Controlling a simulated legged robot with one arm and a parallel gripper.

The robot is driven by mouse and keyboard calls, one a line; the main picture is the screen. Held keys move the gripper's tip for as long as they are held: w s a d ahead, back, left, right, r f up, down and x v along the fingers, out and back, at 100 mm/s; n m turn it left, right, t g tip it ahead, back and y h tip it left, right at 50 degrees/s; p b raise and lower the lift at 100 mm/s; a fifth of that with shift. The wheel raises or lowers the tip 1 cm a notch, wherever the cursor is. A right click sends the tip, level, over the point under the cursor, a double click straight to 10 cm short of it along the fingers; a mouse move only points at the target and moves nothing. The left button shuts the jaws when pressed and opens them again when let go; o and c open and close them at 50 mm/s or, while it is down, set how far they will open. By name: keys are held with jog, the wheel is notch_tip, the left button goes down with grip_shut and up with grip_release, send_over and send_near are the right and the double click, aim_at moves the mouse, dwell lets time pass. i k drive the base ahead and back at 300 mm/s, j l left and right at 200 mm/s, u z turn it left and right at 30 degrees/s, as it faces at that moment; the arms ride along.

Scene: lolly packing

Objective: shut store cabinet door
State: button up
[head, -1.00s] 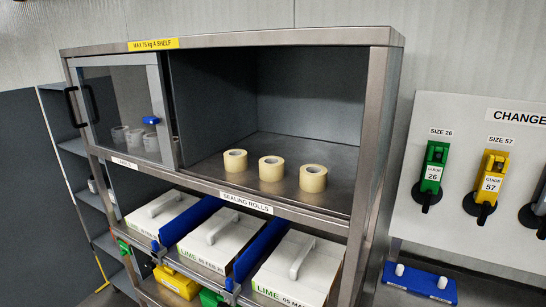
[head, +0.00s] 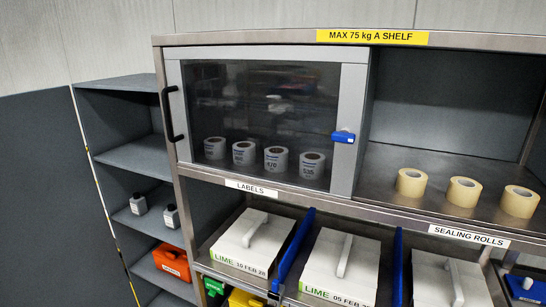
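The store cabinet (head: 163,50) is a steel-framed unit filling the right and middle of the head view. Its door is a glazed panel in a pale grey frame (head: 354,95), standing across the left bay. A black bar handle (head: 170,114) is at the door's left side, and a blue catch (head: 343,136) is on its right upright. Several white label rolls (head: 274,160) show through the glass. The right bay is uncovered, with three cream sealing rolls (head: 463,192) on its shelf. My gripper is not in view.
Below stand white lidded boxes (head: 344,262) marked LIME, with blue dividers (head: 295,250) between them. To the left is a grey open shelf unit (head: 130,157) with two small bottles (head: 170,217) and an orange case (head: 172,262). A dark panel (head: 45,200) stands at far left.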

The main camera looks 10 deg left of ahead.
aim_at(59, 248)
jog(key=j, duration=1.35)
jog(key=j+z, duration=0.15)
jog(key=j, duration=1.2)
jog(key=k+j, duration=0.1)
jog(key=j, duration=0.3)
jog(key=k+j, duration=0.1)
jog(key=j, duration=0.25)
jog(key=k+j, duration=0.1)
jog(key=j, duration=0.3)
jog(key=k+j+z, duration=0.1)
jog(key=j, duration=0.3)
jog(key=k+j, duration=0.1)
jog(key=j, duration=0.3)
jog(key=k+j, duration=0.1)
jog(key=j, duration=0.25)
jog(key=k+j, duration=0.1)
jog(key=j, duration=0.3)
jog(key=i+j, duration=0.1)
jog(key=j, duration=0.45)
jog(key=i+j, duration=0.1)
jog(key=j, duration=0.45)
jog(key=j+z, duration=0.1)
jog(key=j, duration=0.45)
jog(key=k+j, duration=0.15)
jog(key=k, duration=0.55)
